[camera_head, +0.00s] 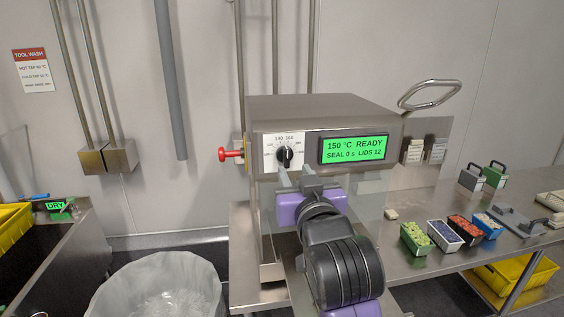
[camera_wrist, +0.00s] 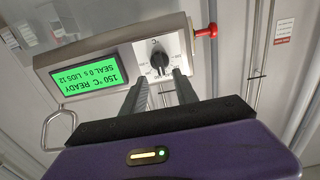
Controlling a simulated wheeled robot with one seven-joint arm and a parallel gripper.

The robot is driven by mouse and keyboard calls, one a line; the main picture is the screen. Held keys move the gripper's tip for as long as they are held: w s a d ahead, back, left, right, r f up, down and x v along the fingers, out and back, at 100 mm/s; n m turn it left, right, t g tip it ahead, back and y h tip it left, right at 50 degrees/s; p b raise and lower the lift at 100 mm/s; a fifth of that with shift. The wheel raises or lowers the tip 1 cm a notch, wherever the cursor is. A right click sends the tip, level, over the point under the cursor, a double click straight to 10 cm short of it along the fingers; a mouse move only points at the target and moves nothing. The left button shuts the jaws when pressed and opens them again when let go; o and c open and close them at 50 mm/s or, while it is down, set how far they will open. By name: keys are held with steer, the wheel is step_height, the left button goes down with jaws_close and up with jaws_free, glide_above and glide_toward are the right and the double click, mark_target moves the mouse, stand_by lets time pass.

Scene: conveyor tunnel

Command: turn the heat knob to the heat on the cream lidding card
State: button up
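The black heat knob (camera_head: 284,155) sits on a white dial plate on the front of the steel sealing machine. Its pointer appears roughly upright, between the 140 and 160 marks. The green display (camera_head: 354,148) reads "150 °C READY, SEAL 0 s LIDS 12". The knob also shows in the wrist view (camera_wrist: 160,60), upside down. My gripper (camera_head: 295,175) is just in front of and below the knob, its fingers apart with nothing visible between them. Contact cannot be told. A cream card (camera_head: 413,151) and a greyer card (camera_head: 437,150) hang right of the machine; their text is unreadable.
A red plunger (camera_head: 230,155) sticks out left of the dial. A metal loop handle (camera_head: 430,95) rises at the machine's right. Several small filled tubs (camera_head: 447,235) stand on the right bench. A lined bin (camera_head: 160,285) stands at front left.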

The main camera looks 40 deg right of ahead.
mark_target(287, 158)
steer(key=p+x, duration=0.1)
steer(key=x, duration=0.6)
steer(key=shift+w+d, duration=0.1)
jaws_close()
